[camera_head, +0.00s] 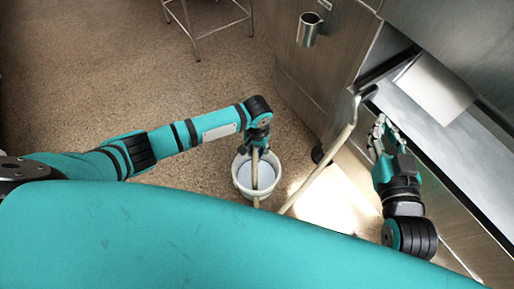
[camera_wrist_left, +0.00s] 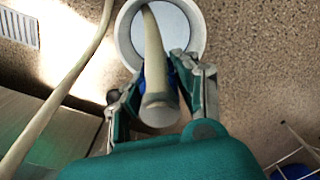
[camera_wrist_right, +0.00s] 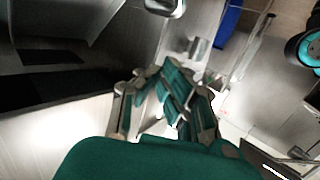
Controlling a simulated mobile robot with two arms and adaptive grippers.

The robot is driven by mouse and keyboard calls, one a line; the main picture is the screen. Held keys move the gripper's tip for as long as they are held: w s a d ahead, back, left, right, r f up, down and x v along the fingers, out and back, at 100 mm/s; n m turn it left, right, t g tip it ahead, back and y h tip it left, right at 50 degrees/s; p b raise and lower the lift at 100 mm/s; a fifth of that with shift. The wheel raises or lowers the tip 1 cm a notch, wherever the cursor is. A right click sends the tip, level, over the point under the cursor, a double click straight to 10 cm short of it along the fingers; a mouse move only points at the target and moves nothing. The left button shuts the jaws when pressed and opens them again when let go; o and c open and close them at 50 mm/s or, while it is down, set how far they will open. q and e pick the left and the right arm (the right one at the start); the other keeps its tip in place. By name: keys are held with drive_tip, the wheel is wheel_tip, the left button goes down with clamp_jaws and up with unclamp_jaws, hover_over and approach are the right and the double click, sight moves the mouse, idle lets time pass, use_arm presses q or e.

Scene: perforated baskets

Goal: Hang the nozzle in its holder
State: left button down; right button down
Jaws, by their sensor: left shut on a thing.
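My left gripper (camera_head: 259,140) is shut on the nozzle (camera_wrist_left: 160,108), a pale beige tube with a grey round end, above a white bucket. In the left wrist view the tube runs from between the fingers (camera_wrist_left: 160,85) towards the bucket. A metal cup-shaped holder (camera_head: 308,30) is fixed to the cabinet side, well above and right of the left gripper in the head view. My right gripper (camera_head: 380,135) is beside the counter edge.
The white bucket (camera_head: 241,178) stands on the speckled floor. A beige hose (camera_head: 320,170) slants up to a metal fitting at the counter edge. A steel counter (camera_head: 440,150) with a pale sheet (camera_head: 433,88) is at the right. A metal stand (camera_head: 208,35) is at the back.

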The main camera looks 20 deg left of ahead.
use_arm(q)
drive_tip(key=shift+r+p, duration=0.3)
drive_tip(key=shift+r, duration=0.05)
drive_tip(key=shift+r+p, duration=0.25)
drive_tip(key=shift+p, duration=0.05)
drive_tip(key=shift+r+p, duration=0.25)
drive_tip(key=shift+p, duration=0.1)
drive_tip(key=shift+r, duration=0.25)
drive_tip(key=shift+r+p, duration=0.35)
drive_tip(key=shift+p, duration=0.3)
drive_tip(key=shift+r+p, duration=0.3)
drive_tip(key=shift+p, duration=0.05)
drive_tip(key=shift+r+p, duration=0.55)
drive_tip(key=shift+p, duration=0.15)
use_arm(e)
drive_tip(key=s+d+f+g+h, duration=0.1)
drive_tip(key=s+d+f+g, duration=0.2)
drive_tip(key=s+f+g, duration=0.3)
drive_tip(key=s+d+f+g+h, duration=0.2)
drive_tip(key=s+f+g, duration=0.4)
drive_tip(key=s, duration=0.4)
drive_tip(key=shift+d+f+m+g+h, duration=0.25)
drive_tip(key=shift+d+m+g+h, duration=0.05)
drive_tip(key=shift+d, duration=0.3)
